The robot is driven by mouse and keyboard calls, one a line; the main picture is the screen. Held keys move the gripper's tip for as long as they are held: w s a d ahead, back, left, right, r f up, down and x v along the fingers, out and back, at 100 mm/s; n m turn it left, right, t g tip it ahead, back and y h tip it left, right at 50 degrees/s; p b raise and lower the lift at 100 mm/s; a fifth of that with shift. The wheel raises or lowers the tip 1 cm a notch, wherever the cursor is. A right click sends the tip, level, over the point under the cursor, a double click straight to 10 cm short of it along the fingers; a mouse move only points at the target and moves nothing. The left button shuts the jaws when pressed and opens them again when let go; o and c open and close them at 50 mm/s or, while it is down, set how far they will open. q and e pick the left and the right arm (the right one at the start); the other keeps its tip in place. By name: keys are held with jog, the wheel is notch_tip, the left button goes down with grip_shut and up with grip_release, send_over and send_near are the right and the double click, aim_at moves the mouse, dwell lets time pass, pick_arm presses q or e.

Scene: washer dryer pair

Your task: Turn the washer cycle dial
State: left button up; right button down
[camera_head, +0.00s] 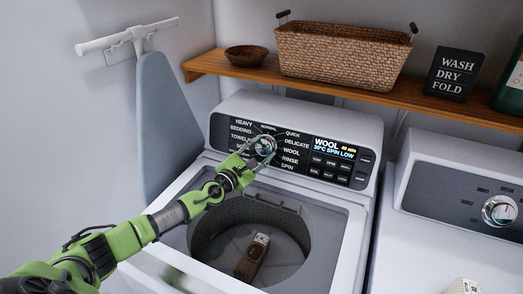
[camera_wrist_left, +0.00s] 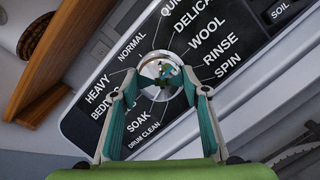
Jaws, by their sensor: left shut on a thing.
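The washer cycle dial (camera_head: 265,144) is a round silver knob on the black control panel, ringed by cycle names such as HEAVY, DELICATE, WOOL and SPIN. My left gripper (camera_head: 259,150) reaches it from the lower left and is shut on it. In the left wrist view the dial (camera_wrist_left: 162,68) sits between the fingertips of the gripper (camera_wrist_left: 163,82), which hide part of its rim. My right gripper is not in view.
The washer tub (camera_head: 214,232) is open below my arm, with a brown, metal-tipped object (camera_head: 252,257) inside. A wooden shelf (camera_head: 235,73) above holds a wicker basket (camera_head: 340,55), bowl (camera_head: 246,55) and sign (camera_head: 453,74). An ironing board (camera_head: 165,120) hangs left; the dryer dial (camera_head: 499,210) is right.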

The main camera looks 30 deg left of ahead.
pick_arm(q)
jog(key=shift+m, duration=0.5)
jog(key=o, duration=1.1)
jog(key=s, duration=0.4)
jog(key=s+a, duration=0.1)
jog(key=s, duration=0.7)
jog(key=shift+a+r, duration=0.1)
jog(key=shift+a, duration=0.05)
jog(key=shift+w, duration=0.1)
